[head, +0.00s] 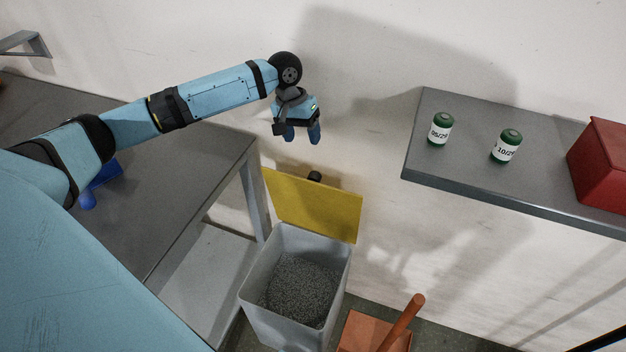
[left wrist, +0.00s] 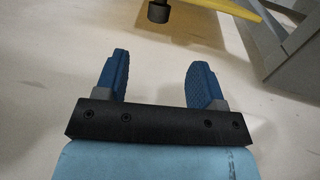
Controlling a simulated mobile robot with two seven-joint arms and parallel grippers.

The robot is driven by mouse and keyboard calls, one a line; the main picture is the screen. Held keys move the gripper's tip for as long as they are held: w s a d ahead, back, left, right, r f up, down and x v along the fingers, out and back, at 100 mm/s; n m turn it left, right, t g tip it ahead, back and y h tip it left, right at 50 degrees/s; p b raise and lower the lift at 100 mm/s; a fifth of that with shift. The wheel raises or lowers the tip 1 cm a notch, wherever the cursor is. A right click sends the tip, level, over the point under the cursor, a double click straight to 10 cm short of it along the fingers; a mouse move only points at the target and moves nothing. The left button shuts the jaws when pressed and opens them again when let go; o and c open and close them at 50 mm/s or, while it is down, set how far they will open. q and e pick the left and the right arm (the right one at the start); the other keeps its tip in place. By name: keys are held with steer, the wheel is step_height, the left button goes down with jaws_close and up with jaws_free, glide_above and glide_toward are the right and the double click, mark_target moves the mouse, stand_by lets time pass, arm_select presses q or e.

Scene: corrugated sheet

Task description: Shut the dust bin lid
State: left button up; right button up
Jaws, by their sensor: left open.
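The dust bin (head: 296,290) is a grey open-topped box with dark grey granular stuff inside. Its yellow lid (head: 314,207) stands raised at the back of the bin, near the wall. A dark round knob (head: 315,176) sticks out behind the lid's upper edge. My left gripper (head: 302,136) is above and behind the lid, fingers pointing down, open and empty, apart from the lid. In the left wrist view the knob (left wrist: 159,12) and part of the yellow lid (left wrist: 235,8) show at the top, beyond the two blue fingers (left wrist: 157,80). My right gripper is not in view.
A grey table (head: 200,165) stands left of the bin. A grey shelf (head: 460,165) at right holds two green-and-white canisters (head: 441,128) and a red box (head: 603,165). An orange bin (head: 360,332) with a stick-like handle (head: 402,322) stands right of the dust bin.

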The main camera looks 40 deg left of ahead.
mark_target(313, 174)
arm_select(q)
steer(key=b+x, duration=0.2)
steer(key=x, duration=1.1)
steer(key=shift+w+f, duration=0.1)
steer(key=shift+f, duration=0.2)
steer(key=shift+c, duration=0.4)
jaws_close()
